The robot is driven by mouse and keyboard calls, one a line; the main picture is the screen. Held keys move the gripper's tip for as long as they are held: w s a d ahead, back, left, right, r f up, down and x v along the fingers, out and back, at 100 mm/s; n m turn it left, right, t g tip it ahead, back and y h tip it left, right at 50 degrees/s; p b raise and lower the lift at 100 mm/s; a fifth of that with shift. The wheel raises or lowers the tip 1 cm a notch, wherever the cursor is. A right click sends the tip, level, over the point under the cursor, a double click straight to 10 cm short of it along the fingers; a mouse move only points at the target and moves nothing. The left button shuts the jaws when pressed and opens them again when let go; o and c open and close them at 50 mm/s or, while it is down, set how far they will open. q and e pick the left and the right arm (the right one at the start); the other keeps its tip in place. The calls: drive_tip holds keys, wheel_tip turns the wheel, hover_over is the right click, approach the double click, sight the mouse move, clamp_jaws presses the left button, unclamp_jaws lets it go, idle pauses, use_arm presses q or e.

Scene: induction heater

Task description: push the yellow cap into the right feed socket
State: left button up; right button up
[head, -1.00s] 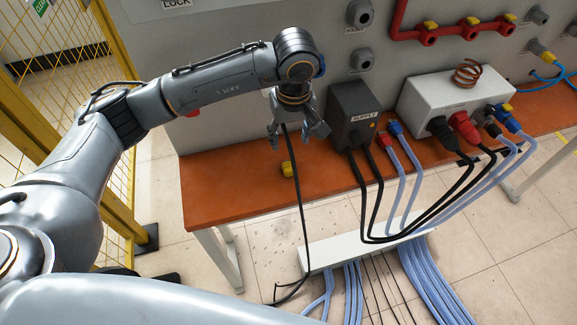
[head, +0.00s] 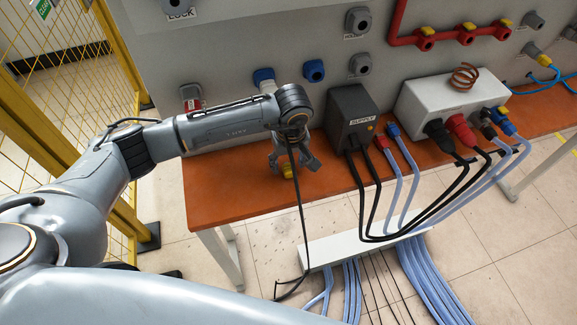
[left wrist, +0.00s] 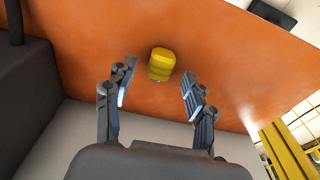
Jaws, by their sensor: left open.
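The yellow cap (head: 288,171) lies on the orange bench top near its front edge. It also shows in the left wrist view (left wrist: 161,64), just beyond the fingertips and between their lines. My left gripper (head: 293,164) is open and low over the bench, pointing down at the cap; its spread fingers (left wrist: 158,82) do not appear to touch it. The wall panel carries several sockets, among them a blue one (head: 313,70) and a grey one (head: 359,65). I cannot tell which is the right feed socket. My right gripper is not in view.
The dark supply box (head: 352,107) stands just right of my left gripper, with cables running down its front. A white box (head: 420,93) with several plugs stands farther right. A black cable (head: 301,215) hangs in front of the bench. The bench left of the cap is clear.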

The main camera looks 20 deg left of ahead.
use_arm(q)
drive_tip(key=shift+w+a+f, duration=0.1)
drive_tip(key=shift+w+f, duration=0.05)
drive_tip(key=shift+f, duration=0.85)
drive_tip(key=c, duration=1.1)
drive_tip(key=shift+r, duration=0.15)
drive_tip(key=shift+r+b, duration=0.3)
wheel_tip(320, 180, up, 3)
drive_tip(key=shift+f+b, duration=0.15)
drive_tip(key=shift+b, duration=0.5)
drive_tip(key=s+d+r+b, duration=0.3)
drive_tip(key=s+d+r, duration=0.4)
drive_tip(key=s, duration=0.5)
wheel_tip(320, 180, up, 2)
drive_tip(key=shift+r, duration=0.25)
drive_tip(key=shift+d, duration=0.1)
